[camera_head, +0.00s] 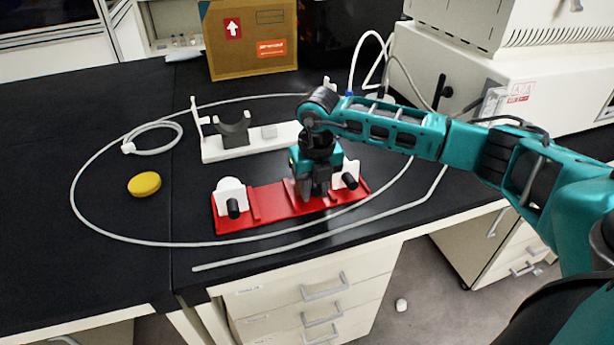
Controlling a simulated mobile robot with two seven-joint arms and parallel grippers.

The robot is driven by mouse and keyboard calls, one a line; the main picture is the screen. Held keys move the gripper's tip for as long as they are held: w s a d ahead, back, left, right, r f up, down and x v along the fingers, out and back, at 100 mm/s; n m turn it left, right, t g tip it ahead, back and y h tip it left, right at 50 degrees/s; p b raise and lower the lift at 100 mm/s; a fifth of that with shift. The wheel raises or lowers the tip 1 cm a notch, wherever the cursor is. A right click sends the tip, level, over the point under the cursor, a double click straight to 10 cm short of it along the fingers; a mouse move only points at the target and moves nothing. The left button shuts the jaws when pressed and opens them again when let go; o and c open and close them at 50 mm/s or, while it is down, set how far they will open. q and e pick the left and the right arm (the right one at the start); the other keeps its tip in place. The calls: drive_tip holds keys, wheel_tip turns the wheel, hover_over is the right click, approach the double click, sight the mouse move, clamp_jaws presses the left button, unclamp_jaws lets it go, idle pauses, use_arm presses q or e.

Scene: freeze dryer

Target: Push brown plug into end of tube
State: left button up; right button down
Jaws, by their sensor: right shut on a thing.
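My right gripper (313,192) points down over the right half of a red holder (268,205) near the bench's front edge. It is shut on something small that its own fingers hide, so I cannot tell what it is. A long pale tube (100,222) lies in a wide loop on the black bench around the holder. One pale tube end (197,268) lies at the front edge. I cannot make out a brown plug. My left gripper is not in view.
White pieces with black knobs (233,208) stand on the red holder. A white stand with a black cradle (233,132) is behind it. A yellow disc (144,184) and a coiled tube (155,140) lie left. A cardboard box (250,40) and white machine (480,85) stand behind.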

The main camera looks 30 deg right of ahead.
sight(313, 183)
wheel_tip(313, 183, up, 6)
drive_tip(key=p, duration=0.3)
drive_tip(key=shift+f+p, duration=0.25)
drive_tip(key=shift+p, duration=0.1)
